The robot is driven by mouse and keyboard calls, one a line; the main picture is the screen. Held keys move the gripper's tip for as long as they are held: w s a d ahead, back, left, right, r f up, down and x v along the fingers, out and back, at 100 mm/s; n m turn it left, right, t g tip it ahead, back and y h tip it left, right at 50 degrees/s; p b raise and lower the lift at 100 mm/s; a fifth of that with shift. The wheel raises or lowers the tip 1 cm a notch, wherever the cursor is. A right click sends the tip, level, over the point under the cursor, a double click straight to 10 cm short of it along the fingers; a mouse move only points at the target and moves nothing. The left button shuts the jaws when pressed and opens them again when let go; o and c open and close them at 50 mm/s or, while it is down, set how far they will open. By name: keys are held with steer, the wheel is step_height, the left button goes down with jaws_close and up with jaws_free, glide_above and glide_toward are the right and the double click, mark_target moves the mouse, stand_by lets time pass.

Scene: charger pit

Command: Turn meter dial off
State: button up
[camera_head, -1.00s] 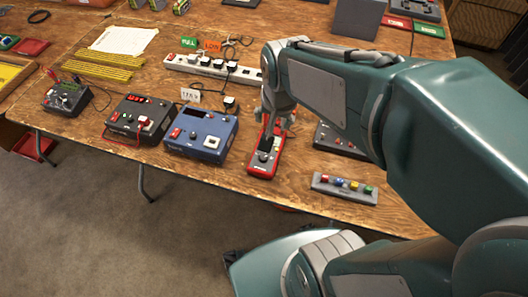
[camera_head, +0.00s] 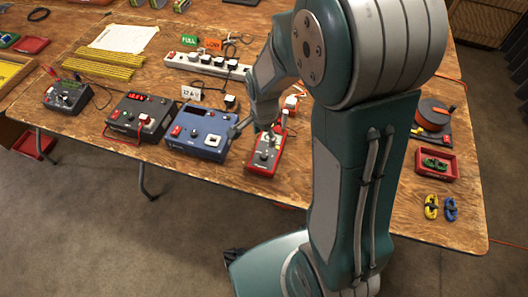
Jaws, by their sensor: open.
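The red-edged meter (camera_head: 263,160) lies near the table's front edge in the head camera view. Its grey face and small round dial (camera_head: 264,153) show, but its upper part is partly covered by my gripper, and the dial's setting is too small to read. My gripper (camera_head: 260,128) hangs over the upper end of the meter with its fingers spread. One finger reaches left toward the blue box, and the other is on the meter's right side. I cannot tell whether a finger touches the meter.
A blue power box (camera_head: 198,133) stands close to the left of the meter, with a dark box (camera_head: 141,118) further left. A white power strip (camera_head: 205,66) lies behind. My arm hides the table right of the meter. A red tray (camera_head: 436,163) sits at the far right.

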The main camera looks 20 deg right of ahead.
mark_target(264, 155)
step_height(264, 155, down, 9)
steer(key=shift+f, duration=0.1)
stand_by(0.3)
jaws_close()
